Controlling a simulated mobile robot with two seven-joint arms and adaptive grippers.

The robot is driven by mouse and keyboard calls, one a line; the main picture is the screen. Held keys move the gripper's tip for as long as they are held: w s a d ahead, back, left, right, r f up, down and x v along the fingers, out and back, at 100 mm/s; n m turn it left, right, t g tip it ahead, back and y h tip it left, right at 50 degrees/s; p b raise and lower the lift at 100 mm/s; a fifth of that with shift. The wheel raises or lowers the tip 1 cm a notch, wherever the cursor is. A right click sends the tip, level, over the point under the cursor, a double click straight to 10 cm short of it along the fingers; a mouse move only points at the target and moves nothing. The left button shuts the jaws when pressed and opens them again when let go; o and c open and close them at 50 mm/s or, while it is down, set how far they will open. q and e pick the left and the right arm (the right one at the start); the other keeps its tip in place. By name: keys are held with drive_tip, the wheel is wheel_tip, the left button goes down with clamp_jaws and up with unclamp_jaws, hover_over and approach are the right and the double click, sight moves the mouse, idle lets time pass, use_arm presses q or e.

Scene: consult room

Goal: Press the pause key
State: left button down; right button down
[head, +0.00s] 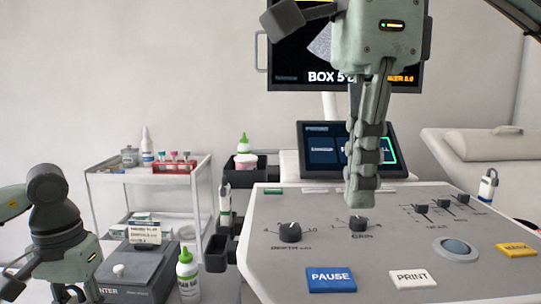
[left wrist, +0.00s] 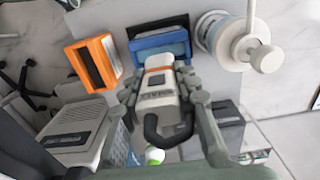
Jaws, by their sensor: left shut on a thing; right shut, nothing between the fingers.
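The blue PAUSE key (head: 331,280) lies at the front left of the grey console panel (head: 395,245). My right gripper (head: 362,196) points down with its fingers together and empty. It is behind the key and to its right in the picture, over the GAIN knob (head: 358,223); I cannot tell whether it touches the knob. My left gripper (left wrist: 163,90) is shut on a pale handheld device (left wrist: 160,90) with an orange band and a dark loop. In the head view my left gripper is at the lower left, with its fingertips out of sight.
Beside PAUSE are the white PRINT key (head: 412,279), a trackball (head: 456,248) and the yellow MARK key (head: 517,250). The DEPTH knob (head: 290,232) stands behind PAUSE. A touchscreen (head: 322,150) rises at the back. Bottles and a trolley (head: 150,172) are at left.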

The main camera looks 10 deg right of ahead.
sight(75, 290)
use_arm(q)
drive_tip(key=shift+r+p, duration=1.7)
drive_tip(key=shift+r, duration=1.75)
